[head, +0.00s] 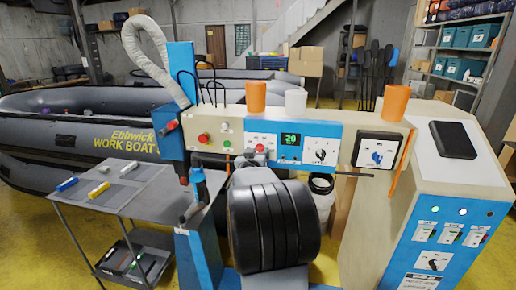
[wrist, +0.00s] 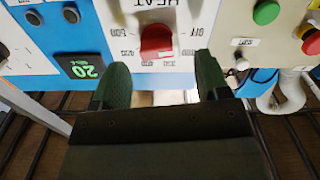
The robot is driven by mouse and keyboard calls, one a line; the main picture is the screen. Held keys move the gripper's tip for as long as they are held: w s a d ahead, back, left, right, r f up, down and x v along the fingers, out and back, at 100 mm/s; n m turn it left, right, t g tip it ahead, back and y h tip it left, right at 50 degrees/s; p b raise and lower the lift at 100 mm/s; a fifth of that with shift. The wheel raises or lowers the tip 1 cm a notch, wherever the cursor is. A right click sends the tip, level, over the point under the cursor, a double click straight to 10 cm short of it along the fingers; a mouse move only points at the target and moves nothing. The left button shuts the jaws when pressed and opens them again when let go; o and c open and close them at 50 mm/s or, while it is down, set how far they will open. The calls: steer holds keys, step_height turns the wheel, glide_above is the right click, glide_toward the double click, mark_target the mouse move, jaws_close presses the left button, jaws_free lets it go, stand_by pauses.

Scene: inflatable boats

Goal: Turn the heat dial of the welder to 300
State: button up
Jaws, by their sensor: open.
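The heat dial is a red knob (wrist: 156,42) on a white plate marked HEAT, upside down in the wrist view. OFF is printed to its right there and other marks sit around it; I cannot tell which mark the knob points to. In the head view the red knob (head: 261,148) sits on the welder's front panel (head: 340,128), left of a green display. My gripper (wrist: 162,82) is open, its two dark green fingers apart and just short of the knob, one to each side. Nothing is between them.
A green display reading 20 (wrist: 80,67) is beside the heat plate. Red (head: 203,138) and green (head: 226,143) buttons are on the panel's left. Two other knobs are at right. Orange and white cups stand on top. A grey table (head: 120,190) is at left.

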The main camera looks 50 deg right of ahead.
mark_target(258, 150)
steer(key=shift+p+x, duration=0.4)
steer(key=shift+x, duration=1.5)
steer(key=shift+c, duration=0.4)
steer(key=c, duration=0.8)
steer(key=shift+f+m+b, duration=0.2)
steer(key=shift+m+b, duration=0.3)
steer(key=shift+b, duration=0.35)
steer(key=shift+c, duration=0.2)
steer(key=m+b, duration=0.2)
steer(key=shift+b, duration=0.35)
steer(key=shift+s+r+m+b, duration=0.1)
steer(key=shift+r+m+b, duration=0.1)
steer(key=shift+m+b, duration=1.85)
steer(key=shift+m, duration=0.45)
steer(key=o, duration=0.9)
